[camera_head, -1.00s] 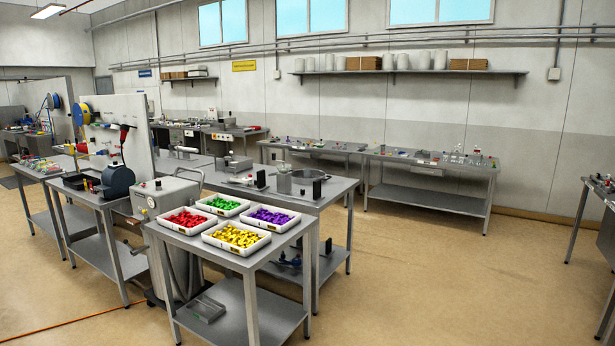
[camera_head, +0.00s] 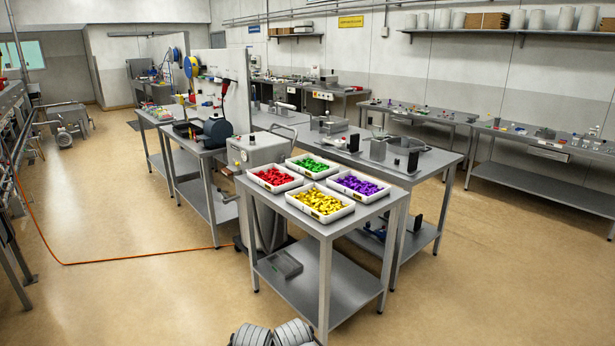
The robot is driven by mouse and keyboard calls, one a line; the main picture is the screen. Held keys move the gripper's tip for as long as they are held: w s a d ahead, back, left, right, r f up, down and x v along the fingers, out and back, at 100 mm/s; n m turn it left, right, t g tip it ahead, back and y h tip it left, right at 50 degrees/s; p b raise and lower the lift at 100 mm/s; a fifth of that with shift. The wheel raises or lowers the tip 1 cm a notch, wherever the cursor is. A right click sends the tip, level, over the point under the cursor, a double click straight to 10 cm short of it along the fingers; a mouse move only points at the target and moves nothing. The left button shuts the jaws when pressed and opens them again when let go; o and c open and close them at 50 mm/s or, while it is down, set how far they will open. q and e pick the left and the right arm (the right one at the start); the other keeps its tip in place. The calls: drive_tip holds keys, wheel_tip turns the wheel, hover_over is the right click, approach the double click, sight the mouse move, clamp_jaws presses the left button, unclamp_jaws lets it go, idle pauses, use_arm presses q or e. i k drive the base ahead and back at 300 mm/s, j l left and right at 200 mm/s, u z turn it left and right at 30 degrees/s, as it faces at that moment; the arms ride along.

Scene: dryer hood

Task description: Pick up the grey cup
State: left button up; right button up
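A small grey cylindrical thing (camera_head: 377,150) stands on the steel table behind the trays, beside a black upright block. It looks like a grey cup, but it is too small to be sure. Neither of my grippers shows in the head view.
A nearer steel table (camera_head: 325,223) carries white trays of red, green, yellow and purple pieces. A grey wheeled machine (camera_head: 250,160) stands beside it. An orange hose (camera_head: 110,262) lies on the open floor at left. Grey ribbed shapes (camera_head: 272,334), unclear in kind, show at the bottom edge.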

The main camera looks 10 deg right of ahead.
sight(405, 140)
drive_tip(key=i+l+z, duration=0.7)
drive_tip(key=z, duration=0.2)
drive_tip(key=i+l+z, duration=0.25)
drive_tip(key=i+z, duration=0.15)
drive_tip(key=i+l+z, duration=0.25)
drive_tip(key=i, duration=0.65)
drive_tip(key=i+j+z, duration=0.25)
drive_tip(key=i, duration=0.6)
drive_tip(key=i+u, duration=0.2)
drive_tip(key=i, duration=0.25)
drive_tip(key=i+u, duration=0.2)
drive_tip(key=i, duration=0.25)
drive_tip(key=i+l+u, duration=0.2)
drive_tip(key=i, duration=0.25)
drive_tip(key=i+l+u, duration=0.2)
drive_tip(key=i, duration=0.25)
